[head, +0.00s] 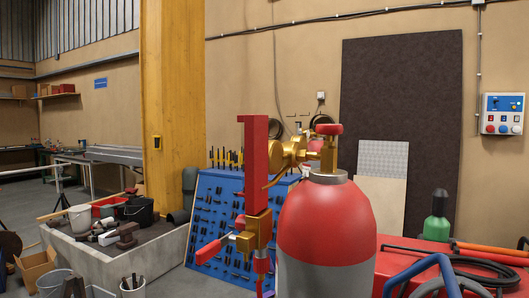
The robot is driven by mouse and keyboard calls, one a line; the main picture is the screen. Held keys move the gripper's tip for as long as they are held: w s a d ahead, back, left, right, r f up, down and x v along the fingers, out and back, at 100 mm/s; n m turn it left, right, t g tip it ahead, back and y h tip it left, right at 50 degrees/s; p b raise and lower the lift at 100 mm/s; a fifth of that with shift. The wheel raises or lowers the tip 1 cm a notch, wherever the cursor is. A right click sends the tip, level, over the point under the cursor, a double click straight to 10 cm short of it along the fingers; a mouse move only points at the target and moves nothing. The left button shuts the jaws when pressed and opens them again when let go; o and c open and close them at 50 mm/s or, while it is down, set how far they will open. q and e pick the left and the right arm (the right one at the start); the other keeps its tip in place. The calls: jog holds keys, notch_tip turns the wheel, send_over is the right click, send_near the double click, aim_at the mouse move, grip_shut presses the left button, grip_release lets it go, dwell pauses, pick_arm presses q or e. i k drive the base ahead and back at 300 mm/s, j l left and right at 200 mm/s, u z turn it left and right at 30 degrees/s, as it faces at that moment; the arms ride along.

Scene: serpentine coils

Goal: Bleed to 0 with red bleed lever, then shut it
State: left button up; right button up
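A gas cylinder (327,222) with a red shoulder and grey lower body stands upright in the near middle. A brass valve with a red handwheel (329,129) sits on its top. Brass gauges (285,153) join the valve on its left, seen from the side or back, so I cannot read a dial. A tall red upright bar (253,165) stands left of the cylinder. Below it is a brass block (254,232). A red lever (213,250) sticks out of this block to the lower left, sloping down. Neither of my grippers shows in the head view.
A blue tool board (215,225) stands behind the lever. A concrete trough (150,257) with buckets is at the left, beside a yellow column (172,100). At the right are a green-topped bottle (437,220), a red cart top (395,262) and hoses.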

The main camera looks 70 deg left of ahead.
aim_at(206, 253)
jog(key=k+j, duration=0.1)
jog(key=j, duration=0.65)
jog(key=k+j, duration=0.1)
jog(key=j, duration=1.35)
jog(key=k+j, duration=0.15)
jog(key=j, duration=0.6)
jog(key=k+j, duration=0.1)
jog(key=j, duration=0.6)
jog(key=z, duration=1.4)
